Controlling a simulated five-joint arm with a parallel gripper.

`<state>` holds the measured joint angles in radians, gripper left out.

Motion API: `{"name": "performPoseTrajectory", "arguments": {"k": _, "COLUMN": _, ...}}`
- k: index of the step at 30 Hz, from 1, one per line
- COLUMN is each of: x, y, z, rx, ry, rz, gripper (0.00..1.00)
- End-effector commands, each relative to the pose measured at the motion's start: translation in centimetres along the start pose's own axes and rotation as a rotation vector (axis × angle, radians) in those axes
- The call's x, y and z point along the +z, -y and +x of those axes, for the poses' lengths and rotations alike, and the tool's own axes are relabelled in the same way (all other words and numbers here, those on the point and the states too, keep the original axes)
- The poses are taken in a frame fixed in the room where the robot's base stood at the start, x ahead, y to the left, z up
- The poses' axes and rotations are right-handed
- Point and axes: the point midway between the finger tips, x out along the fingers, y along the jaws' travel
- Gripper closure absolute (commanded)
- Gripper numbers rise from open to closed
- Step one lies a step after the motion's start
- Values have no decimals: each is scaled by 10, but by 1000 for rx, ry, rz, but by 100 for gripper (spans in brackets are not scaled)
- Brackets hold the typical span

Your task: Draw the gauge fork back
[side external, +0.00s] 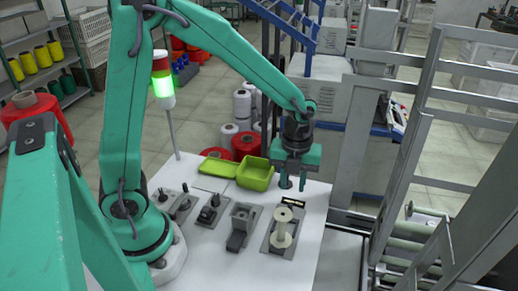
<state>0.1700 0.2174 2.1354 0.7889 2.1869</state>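My gripper (293,182) points down over the far right part of the white table, beside the green tray. Its two fingers are apart and I see nothing between them. A pale bobbin (282,228) stands upright on a grey plate, nearer the camera than my gripper and apart from it. A small dark bar (293,203) lies just behind the bobbin, below my gripper. I cannot tell which piece is the gauge fork; the parts are small in this view.
A grey block fixture (241,218) stands left of the bobbin. Small dark fixtures (209,212) are further left. A green tray (255,174) sits at the back edge. A signal lamp (162,80) glows green behind the table. A metal frame (430,130) rises at right.

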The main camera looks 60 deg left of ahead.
Motion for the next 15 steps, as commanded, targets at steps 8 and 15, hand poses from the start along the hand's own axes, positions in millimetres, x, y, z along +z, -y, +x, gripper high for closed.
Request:
{"name": "performPoseTrajectory", "arguments": {"k": 8, "x": 0, "y": 0, "z": 15, "rx": 1, "ry": -1, "rz": -1, "gripper": 71}}
{"name": "performPoseTrajectory", "arguments": {"k": 15, "x": 0, "y": -1, "z": 30, "rx": 2, "ry": -2, "rz": -1, "gripper": 71}}
